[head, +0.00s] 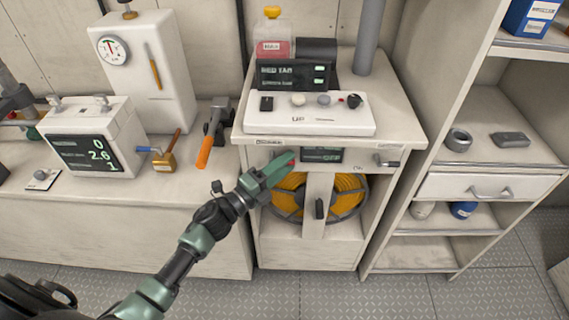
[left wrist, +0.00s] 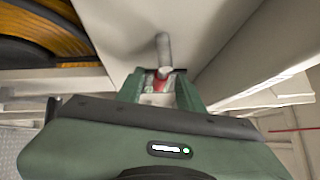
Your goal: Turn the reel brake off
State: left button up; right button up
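The reel cabinet (head: 312,254) stands in the middle of the head view, with an orange hose reel (head: 347,193) in its open front. The reel also shows in the left wrist view (left wrist: 45,45). A small red part (head: 291,163), perhaps the brake lever's grip, shows at my left gripper's (head: 280,167) tip, just left of a small dark display (head: 321,155). In the left wrist view the red part (left wrist: 160,82) lies between the two green fingers, beside a grey pin (left wrist: 163,50). Whether the fingers press on it is unclear. My right gripper is out of view.
A white panel (head: 345,126) with several knobs stands on the cabinet top. A dark-knobbed crank (head: 388,162) juts from the cabinet front at the right. Shelves (head: 445,213) with a drawer stand to the right, and a bench (head: 140,219) to the left. The floor ahead is clear.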

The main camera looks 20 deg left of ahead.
pick_arm(q)
grip_shut()
dwell(1.4)
